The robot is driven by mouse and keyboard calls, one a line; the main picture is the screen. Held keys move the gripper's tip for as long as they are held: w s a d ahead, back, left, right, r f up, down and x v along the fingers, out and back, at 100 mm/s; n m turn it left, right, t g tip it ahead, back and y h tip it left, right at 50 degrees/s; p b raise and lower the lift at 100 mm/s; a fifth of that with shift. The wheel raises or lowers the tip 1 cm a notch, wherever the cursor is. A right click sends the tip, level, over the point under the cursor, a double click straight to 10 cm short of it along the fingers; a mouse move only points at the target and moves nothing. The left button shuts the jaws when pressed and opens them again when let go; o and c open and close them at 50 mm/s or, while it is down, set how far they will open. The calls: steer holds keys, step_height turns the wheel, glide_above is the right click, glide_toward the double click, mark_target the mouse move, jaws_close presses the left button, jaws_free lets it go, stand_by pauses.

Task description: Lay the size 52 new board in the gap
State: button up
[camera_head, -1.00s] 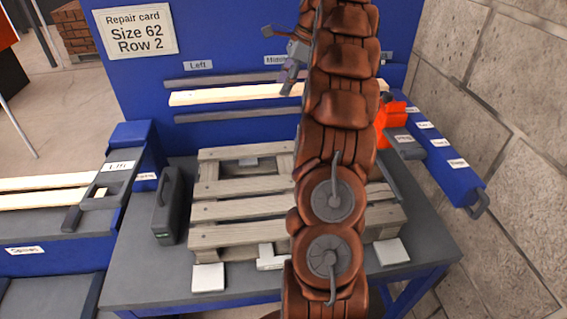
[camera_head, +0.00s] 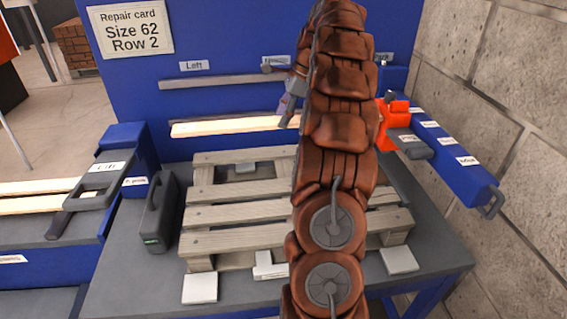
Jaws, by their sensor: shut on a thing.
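My gripper (camera_head: 287,115) is shut on a pale new board (camera_head: 225,127), held level in front of the blue panel, beyond the pallet's far edge. The board's right part is hidden behind my arm. Its size marking cannot be read. The weathered pallet (camera_head: 235,214) lies on the grey bench. A wider gap (camera_head: 222,173) shows between its farthest top board and the one nearer me. My arm covers the pallet's right-middle part.
A grey ledge (camera_head: 215,81) runs across the blue panel (camera_head: 230,40) under a "Left" label. A dark case (camera_head: 160,212) stands left of the pallet. An orange tool (camera_head: 394,125) and a blue labelled rail (camera_head: 445,155) are at right, near the block wall (camera_head: 510,110).

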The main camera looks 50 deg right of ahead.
mark_target(279, 170)
step_height(279, 170, down, 17)
steer(key=p, duration=0.3)
steer(key=shift+r, duration=0.15)
stand_by(0.3)
steer(key=o, duration=1.3)
steer(key=b+v, duration=0.2)
steer(key=v, duration=1)
steer(key=shift+w, duration=0.1)
